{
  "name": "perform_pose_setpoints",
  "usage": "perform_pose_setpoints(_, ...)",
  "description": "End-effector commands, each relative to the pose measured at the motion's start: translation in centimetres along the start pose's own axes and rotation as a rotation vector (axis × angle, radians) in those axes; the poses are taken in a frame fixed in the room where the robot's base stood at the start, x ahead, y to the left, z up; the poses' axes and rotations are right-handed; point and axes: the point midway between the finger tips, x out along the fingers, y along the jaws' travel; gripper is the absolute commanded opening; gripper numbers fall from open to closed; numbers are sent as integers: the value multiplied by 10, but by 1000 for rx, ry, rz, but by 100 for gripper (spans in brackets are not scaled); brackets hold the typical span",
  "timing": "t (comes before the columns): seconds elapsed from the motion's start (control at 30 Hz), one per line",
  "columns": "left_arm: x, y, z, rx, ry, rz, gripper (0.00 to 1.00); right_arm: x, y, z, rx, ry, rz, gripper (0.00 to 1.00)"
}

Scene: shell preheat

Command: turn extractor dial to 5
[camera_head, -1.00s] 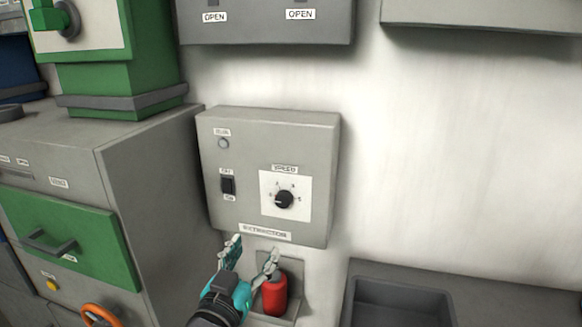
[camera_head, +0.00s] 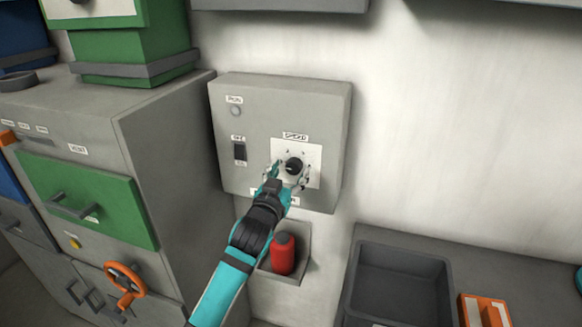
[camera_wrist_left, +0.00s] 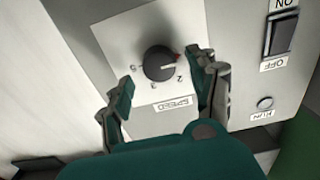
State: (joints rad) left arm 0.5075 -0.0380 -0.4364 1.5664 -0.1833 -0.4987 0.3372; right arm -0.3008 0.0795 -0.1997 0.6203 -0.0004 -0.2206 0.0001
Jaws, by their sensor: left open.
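The extractor box (camera_head: 225,110) is a grey panel on the wall in the head view. Its black speed dial (camera_head: 294,166) sits on a white numbered plate (camera_head: 313,152) at the right of the box. My left gripper (camera_head: 287,176) is open, with its fingers at either side of the dial. In the left wrist view the dial (camera_wrist_left: 159,64) lies ahead between the spread fingers (camera_wrist_left: 163,90), with a gap on both sides. Some of the plate's numbers are hidden or unclear. My right gripper is not in view.
The on/off switch (camera_head: 239,151) and run light (camera_head: 236,111) are left of the dial. A red canister (camera_head: 283,254) stands in a wall holder below the box. A dark sink-like basin (camera_head: 400,262) is at lower right, and green-fronted cabinets (camera_head: 90,195) are at left.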

Motion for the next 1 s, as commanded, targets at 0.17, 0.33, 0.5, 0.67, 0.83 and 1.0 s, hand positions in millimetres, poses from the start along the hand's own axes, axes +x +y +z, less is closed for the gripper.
perform_pose_setpoints(0.17, 15, 0, -1, -1, 1, 0, 60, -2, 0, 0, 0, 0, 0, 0)
perform_pose_setpoints(0.33, 19, 0, 0, -1, 1, 1, 60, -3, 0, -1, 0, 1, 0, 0)
perform_pose_setpoints(0.5, 18, 0, 0, -1, 1, 1, 60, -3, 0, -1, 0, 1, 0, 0)
perform_pose_setpoints(0.67, 18, 0, 0, -1, 1, 1, 42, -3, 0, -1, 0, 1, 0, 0)
perform_pose_setpoints(0.83, 18, 0, 0, -1, 0, 1, 20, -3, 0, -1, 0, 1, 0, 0)
perform_pose_setpoints(1.0, 18, 0, 0, 0, 0, 1, 6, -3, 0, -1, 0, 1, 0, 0)
